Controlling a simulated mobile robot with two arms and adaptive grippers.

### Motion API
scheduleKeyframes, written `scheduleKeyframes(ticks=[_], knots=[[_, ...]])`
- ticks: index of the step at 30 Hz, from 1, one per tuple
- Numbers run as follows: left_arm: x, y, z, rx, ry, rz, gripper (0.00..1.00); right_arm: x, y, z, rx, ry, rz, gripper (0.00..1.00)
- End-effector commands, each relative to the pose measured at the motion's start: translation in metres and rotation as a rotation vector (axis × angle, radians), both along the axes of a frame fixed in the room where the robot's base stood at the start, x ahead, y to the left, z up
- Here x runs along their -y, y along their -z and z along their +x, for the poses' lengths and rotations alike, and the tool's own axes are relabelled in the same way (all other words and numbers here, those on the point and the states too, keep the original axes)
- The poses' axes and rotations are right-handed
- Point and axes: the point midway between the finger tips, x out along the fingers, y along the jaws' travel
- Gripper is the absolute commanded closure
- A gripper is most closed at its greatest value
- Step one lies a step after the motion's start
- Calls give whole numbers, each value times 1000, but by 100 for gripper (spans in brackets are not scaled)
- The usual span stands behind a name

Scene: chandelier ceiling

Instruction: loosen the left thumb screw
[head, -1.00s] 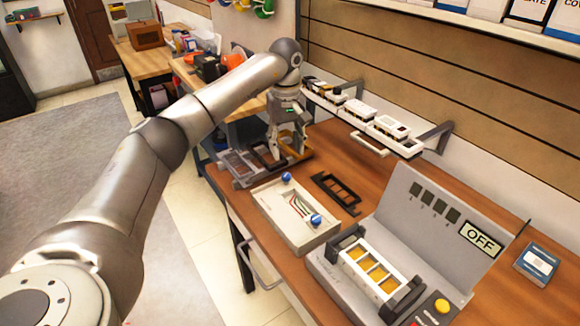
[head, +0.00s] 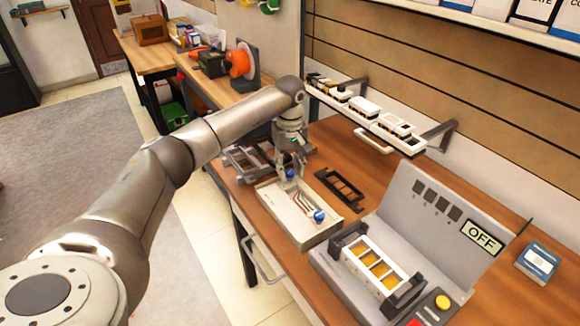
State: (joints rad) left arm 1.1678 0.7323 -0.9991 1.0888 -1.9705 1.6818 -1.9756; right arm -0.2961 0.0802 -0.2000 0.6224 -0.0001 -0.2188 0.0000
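A pale open box (head: 283,216) with coloured wires inside sits on the wooden workbench. The right blue thumb screw (head: 319,215) stands clear near its front right end. At the box's far left end, a small bit of blue, the left thumb screw (head: 290,172), shows at the fingers of my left gripper (head: 288,177). The gripper points down over that end and partly hides the screw. I cannot tell whether the fingers are closed on it. My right gripper is not in view.
A dark slotted frame (head: 340,188) lies right of the box. A grey test station (head: 430,225) with an "OFF" display stands nearer right. Dark trays (head: 243,160) lie behind the box. A wall shelf (head: 370,122) holds small white models.

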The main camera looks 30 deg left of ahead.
Motion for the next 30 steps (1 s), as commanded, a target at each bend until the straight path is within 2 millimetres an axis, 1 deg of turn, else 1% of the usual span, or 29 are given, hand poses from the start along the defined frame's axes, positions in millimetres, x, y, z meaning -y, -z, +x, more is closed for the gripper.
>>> scheduleKeyframes(ticks=[1,6,7,14,19,23,30], knots=[[0,0,0,0,0,0,77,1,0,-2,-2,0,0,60],[0,0,0,0,0,0,99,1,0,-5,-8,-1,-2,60],[0,0,0,0,0,0,100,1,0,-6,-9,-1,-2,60],[0,-1,0,0,-18,0,100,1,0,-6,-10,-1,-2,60],[0,-1,0,0,-82,0,100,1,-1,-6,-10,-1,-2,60],[0,-1,0,1,-168,1,100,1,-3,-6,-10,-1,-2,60],[0,-1,0,0,-383,0,100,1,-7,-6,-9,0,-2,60]])
